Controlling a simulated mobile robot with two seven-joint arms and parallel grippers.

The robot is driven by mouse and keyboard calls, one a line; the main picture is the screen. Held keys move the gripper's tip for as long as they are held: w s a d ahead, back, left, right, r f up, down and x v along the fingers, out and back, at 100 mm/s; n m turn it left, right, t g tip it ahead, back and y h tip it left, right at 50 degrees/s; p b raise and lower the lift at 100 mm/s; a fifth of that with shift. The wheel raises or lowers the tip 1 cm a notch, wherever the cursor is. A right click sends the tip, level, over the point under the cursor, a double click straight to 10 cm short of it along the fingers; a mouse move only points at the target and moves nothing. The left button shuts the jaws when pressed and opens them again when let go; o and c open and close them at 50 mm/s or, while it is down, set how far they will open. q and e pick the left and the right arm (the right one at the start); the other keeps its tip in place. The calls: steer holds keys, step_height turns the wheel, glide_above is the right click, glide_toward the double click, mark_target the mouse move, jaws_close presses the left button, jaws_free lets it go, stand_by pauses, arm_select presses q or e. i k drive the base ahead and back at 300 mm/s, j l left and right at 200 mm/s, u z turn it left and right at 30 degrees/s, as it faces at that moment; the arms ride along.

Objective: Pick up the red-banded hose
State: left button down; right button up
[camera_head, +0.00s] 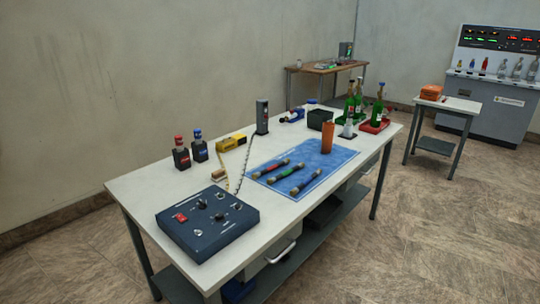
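The red-banded hose (271,169) is a short dark tube with lighter ends. It lies on the blue mat (337,160) on the white table and is the leftmost of three similar hoses lying side by side at a slant. A second dark hose (286,172) lies just right of it, and a third hose (306,181) with a coloured band lies nearest the table's front edge. Neither of my grippers is in view, and nothing touches the red-banded hose from above.
An orange cylinder (327,138) stands upright on the mat. A dark control box (207,220) sits at the near end of the white table (150,186). Two small bottles (190,152), a yellow tool (231,142) and a dark upright device (262,117) stand behind. Green bottles (378,109) stand at the far end.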

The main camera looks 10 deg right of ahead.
mark_target(255, 176)
steer(key=z, duration=0.35)
steer(key=i+l+u, duration=0.1)
steer(key=i+l, duration=0.25)
steer(key=i+l+u, duration=0.1)
steer(key=i+l, duration=0.2)
steer(key=l, duration=0.2)
steer(key=i+l+u, duration=0.1)
steer(key=i+l, duration=0.2)
steer(key=l, duration=0.15)
steer(key=i+l+u, duration=0.1)
steer(key=i+l, duration=0.15)
steer(key=l, duration=0.25)
